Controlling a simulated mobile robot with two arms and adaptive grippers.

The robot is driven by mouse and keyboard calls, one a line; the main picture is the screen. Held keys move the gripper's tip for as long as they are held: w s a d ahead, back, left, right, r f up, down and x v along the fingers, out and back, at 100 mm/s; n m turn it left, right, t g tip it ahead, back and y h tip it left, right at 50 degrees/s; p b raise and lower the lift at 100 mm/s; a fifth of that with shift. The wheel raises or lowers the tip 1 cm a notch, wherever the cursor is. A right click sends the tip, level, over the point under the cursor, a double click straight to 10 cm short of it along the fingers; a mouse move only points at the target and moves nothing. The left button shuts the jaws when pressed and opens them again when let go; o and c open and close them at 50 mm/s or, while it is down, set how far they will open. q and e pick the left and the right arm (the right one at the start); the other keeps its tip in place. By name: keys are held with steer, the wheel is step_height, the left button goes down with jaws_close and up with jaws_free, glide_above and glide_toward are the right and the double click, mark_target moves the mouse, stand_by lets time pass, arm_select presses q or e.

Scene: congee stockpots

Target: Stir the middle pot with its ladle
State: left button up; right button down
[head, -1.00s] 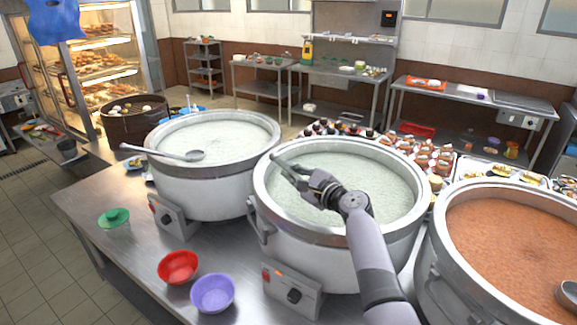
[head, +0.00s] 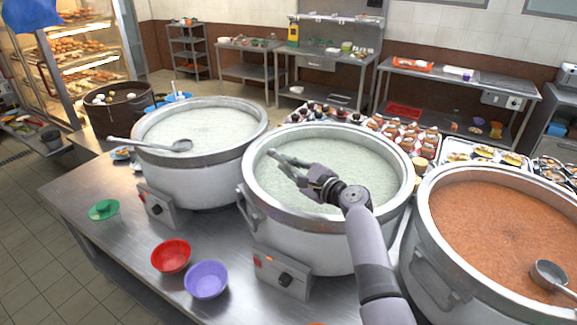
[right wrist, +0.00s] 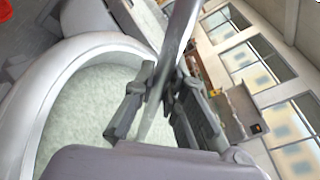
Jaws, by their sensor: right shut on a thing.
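The middle pot (head: 262,212) is a large steel stockpot of pale, whitish-green congee, on the counter between two others. My right gripper (head: 292,168) is over its left half, reaching in from the lower right. In the right wrist view its fingers (right wrist: 160,98) are closed around the metal handle of the ladle (right wrist: 181,38). The ladle's bowl is not visible in either view. The pale congee and pot rim also show in the right wrist view (right wrist: 88,115). My left gripper is not in view.
The left pot (head: 190,178) has a ladle (head: 150,144) resting across its rim. The right pot (head: 428,265) holds orange-brown congee and another ladle (head: 549,275). Red (head: 171,256) and purple (head: 206,280) bowls and a green-lidded one (head: 103,210) stand on the front counter.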

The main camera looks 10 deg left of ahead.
steer(key=shift+s+r, duration=0.1)
steer(key=shift+r, duration=0.25)
step_height(320, 180, up, 3)
steer(key=p, duration=0.3)
steer(key=shift+a+r, duration=0.1)
step_height(320, 180, up, 2)
steer(key=shift+r+p, duration=0.15)
steer(key=shift+p, duration=0.5)
steer(key=shift+r, duration=0.7)
step_height(320, 180, up, 9)
steer(key=shift+r, duration=0.2)
steer(key=shift+f, duration=0.1)
